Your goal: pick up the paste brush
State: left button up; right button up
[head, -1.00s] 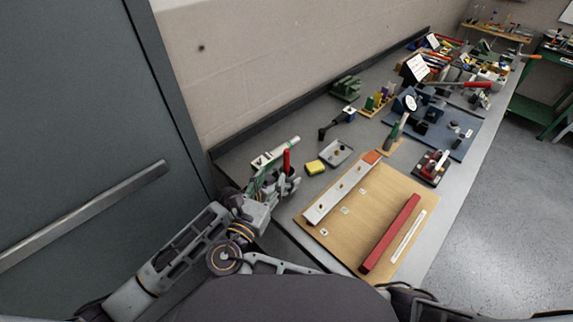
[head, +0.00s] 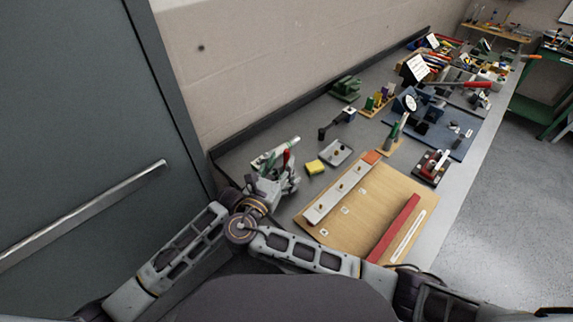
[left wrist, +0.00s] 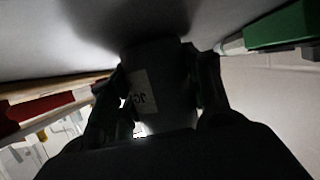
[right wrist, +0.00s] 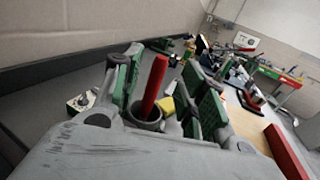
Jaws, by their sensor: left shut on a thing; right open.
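The paste brush shows as a red handle (head: 286,156) standing up at the near left of the bench. In the right wrist view the red handle (right wrist: 155,84) leans slightly and rises from a dark round pot (right wrist: 145,115); its bristles are hidden. My left gripper (head: 288,186) is shut on the pot, whose labelled dark wall (left wrist: 158,92) fills the space between the fingers in the left wrist view. My right gripper (right wrist: 165,80) is open, with its green-padded fingers on either side of the handle; I cannot tell whether they touch it.
A wooden board (head: 350,232) with a red bar (head: 396,228) lies nearer. The wall is close behind. Both my arms crowd this corner.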

aim_at(285, 155)
jog(key=shift+x, duration=2.6)
jog(key=shift+r, duration=0.1)
jog(key=c, duration=0.9)
